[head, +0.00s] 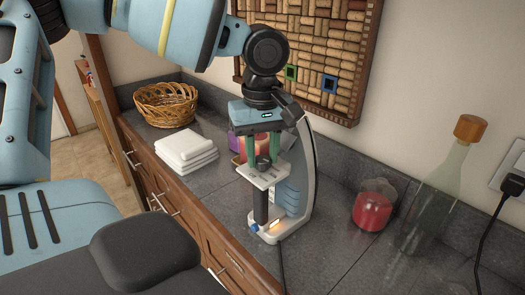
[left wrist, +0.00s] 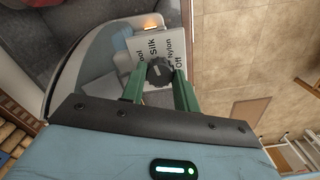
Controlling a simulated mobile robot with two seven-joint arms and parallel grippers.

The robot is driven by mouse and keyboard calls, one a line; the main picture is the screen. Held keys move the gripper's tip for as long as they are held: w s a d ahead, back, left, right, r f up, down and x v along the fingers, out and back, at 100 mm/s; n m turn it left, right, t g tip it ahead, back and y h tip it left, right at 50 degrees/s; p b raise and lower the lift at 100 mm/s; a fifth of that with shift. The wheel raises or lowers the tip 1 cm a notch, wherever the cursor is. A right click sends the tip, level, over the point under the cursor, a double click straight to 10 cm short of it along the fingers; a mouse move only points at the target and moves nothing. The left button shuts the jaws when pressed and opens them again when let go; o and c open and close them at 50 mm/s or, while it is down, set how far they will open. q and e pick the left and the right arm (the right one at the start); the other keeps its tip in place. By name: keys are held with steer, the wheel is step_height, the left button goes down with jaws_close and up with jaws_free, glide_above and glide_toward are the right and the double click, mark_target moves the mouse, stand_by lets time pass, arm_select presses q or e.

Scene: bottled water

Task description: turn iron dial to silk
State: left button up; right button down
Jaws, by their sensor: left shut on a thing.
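The iron (head: 307,165) stands upright on the dark counter, with a pale body, blue parts and a small orange light near its base. Its dark round dial (left wrist: 158,72) sits on a white label plate (left wrist: 150,45) reading Silk, Nylon and Off, with another word partly hidden. The dial also shows in the head view (head: 263,163). My left gripper (head: 262,158) reaches down from above, its green fingers on either side of the dial and shut on it. I cannot tell which word the dial points to. My right gripper is not in view.
A wicker basket (head: 166,103) and folded white cloths (head: 186,148) are on the counter to the left. A red candle jar (head: 373,207) and a corked glass bottle (head: 436,200) stand to the right. A cork board (head: 310,45) hangs behind.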

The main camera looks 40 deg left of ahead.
arm_select(q)
steer(key=o, duration=0.9)
steer(key=shift+o, duration=0.3)
